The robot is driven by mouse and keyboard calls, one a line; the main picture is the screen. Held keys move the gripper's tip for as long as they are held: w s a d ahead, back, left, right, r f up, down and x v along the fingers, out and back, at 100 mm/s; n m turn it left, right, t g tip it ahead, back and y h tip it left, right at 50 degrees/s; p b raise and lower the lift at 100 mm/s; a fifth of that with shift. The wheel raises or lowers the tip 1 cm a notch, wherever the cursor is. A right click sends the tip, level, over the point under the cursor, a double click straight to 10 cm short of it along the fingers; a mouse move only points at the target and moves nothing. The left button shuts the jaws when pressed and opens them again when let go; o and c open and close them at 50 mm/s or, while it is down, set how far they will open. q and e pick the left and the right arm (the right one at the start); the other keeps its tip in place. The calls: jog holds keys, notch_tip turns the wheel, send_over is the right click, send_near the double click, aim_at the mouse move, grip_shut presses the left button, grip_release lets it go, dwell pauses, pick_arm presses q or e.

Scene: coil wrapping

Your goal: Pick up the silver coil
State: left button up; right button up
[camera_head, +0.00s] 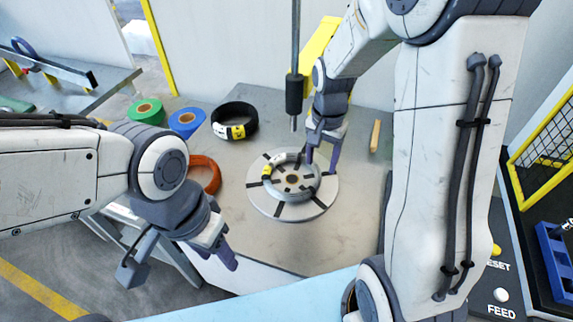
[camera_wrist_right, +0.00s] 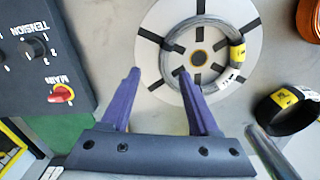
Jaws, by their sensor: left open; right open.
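The silver coil (camera_head: 290,197) lies flat on a round white turntable (camera_head: 258,196) with dark radial strips. A yellow and white label is on its rim. It also shows in the right wrist view (camera_wrist_right: 226,32). My right gripper (camera_head: 322,166) is open and empty, pointing down over the coil's right rim. In the right wrist view its fingers (camera_wrist_right: 158,72) appear on either side of the rim, one toward the inside and one outside; their height above it is unclear. My left gripper (camera_head: 180,263) is open and empty at the table's left front, away from the coil.
A black coil (camera_head: 234,119), an orange coil (camera_head: 208,174), a green roll (camera_head: 146,111) and a blue roll (camera_head: 186,122) lie left of the turntable. A dark vertical rod (camera_head: 294,95) hangs behind it. A control box (camera_wrist_right: 38,60) shows in the right wrist view.

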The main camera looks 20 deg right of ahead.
send_over(316, 183)
jog(key=f, duration=0.5)
jog(key=shift+s+d+f, duration=0.1)
jog(key=shift+s+f, duration=0.05)
jog(key=shift+s, duration=0.05)
jog(key=shift+w+f+p, duration=0.15)
jog(key=shift+f+p, duration=0.5)
jog(key=shift+f, duration=1.95)
grip_shut()
jog(key=shift+w+r, duration=0.1)
